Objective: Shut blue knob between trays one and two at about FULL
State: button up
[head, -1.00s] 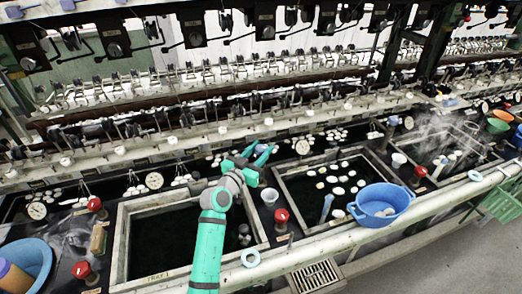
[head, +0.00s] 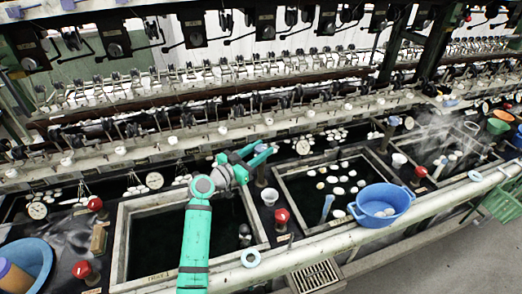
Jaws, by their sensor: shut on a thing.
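The blue knob (head: 261,148) stands on the dark strip at the back between tray one (head: 122,235) and tray two (head: 300,222). It is mostly hidden by my teal gripper (head: 267,157), whose fingers are shut around it. The knob's markings, including FULL, are too small to read, so its setting cannot be told. Tray one holds dark water. Tray two holds dark water with several white cocoons.
A red knob (head: 281,215) and a white cup (head: 270,196) stand nearby between the trays. A round gauge (head: 303,147) is behind tray two. A blue basin (head: 381,205) sits on the front edge at right. Reeling machinery runs along the back.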

jog(key=shift+f, duration=0.1)
jog(key=o, duration=1.1)
jog(key=shift+c, duration=0.2)
jog(key=v, duration=1.1)
